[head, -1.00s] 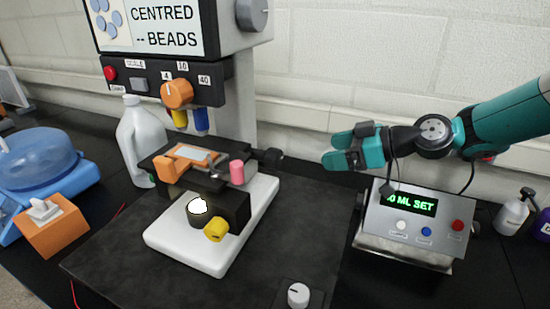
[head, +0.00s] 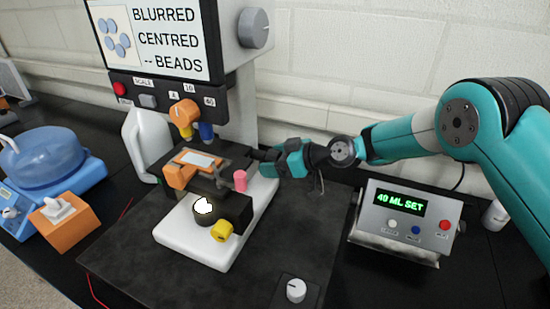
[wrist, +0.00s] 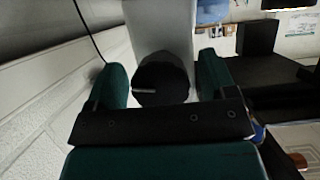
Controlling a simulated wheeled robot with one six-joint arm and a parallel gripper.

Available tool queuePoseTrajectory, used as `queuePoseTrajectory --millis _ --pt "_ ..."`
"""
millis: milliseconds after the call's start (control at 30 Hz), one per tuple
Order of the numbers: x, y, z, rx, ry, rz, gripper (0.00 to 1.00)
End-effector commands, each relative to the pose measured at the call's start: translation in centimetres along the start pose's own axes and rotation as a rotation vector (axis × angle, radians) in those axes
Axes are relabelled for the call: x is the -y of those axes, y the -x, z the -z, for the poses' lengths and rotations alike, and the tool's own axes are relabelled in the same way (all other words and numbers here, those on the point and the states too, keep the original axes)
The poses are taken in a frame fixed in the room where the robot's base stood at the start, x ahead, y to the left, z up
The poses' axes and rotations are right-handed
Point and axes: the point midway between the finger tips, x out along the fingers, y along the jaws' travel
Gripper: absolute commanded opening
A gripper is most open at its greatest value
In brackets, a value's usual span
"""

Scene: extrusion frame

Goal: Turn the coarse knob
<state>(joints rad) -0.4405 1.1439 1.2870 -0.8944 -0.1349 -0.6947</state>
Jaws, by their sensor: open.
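The coarse knob looks to be the black round knob (wrist: 163,80) with a pale line mark, between my gripper's two teal fingers (wrist: 162,70) in the wrist view. Gaps show on both sides of it, so the fingers appear apart from it. In the head view my gripper (head: 279,161) is open at the right side of the microscope stage (head: 213,158). It hides most of the knob there. The microscope's white base (head: 190,246) stands on the dark mat. Its screen (head: 167,38) reads "BLURRED", "CENTRED", "-- BEADS".
A yellow knob (head: 221,231) and a pink peg (head: 240,180) are on the microscope. A control box (head: 400,222) reading "40 ML SET" stands at right, and a small white dial (head: 296,290) in front.

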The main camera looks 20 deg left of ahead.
Motion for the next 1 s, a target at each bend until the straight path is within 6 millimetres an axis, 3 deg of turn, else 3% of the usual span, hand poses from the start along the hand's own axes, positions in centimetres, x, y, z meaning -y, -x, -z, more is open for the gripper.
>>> queuePoseTrajectory --millis 133,300,367,667,1000 --pt "0.0 0.01 -0.03 0.0 0.0 0.0 0.78" --pt "0.01 0.03 -0.02 0.0 0.0 0.0 0.39" --pt "0.0 0.03 -0.02 0.0 0.0 0.0 0.29" --pt "-0.03 -0.21 -0.64 -0.002 -0.082 0.035 0.29" --pt "0.1 0.04 -0.05 0.001 -0.179 0.076 0.29"
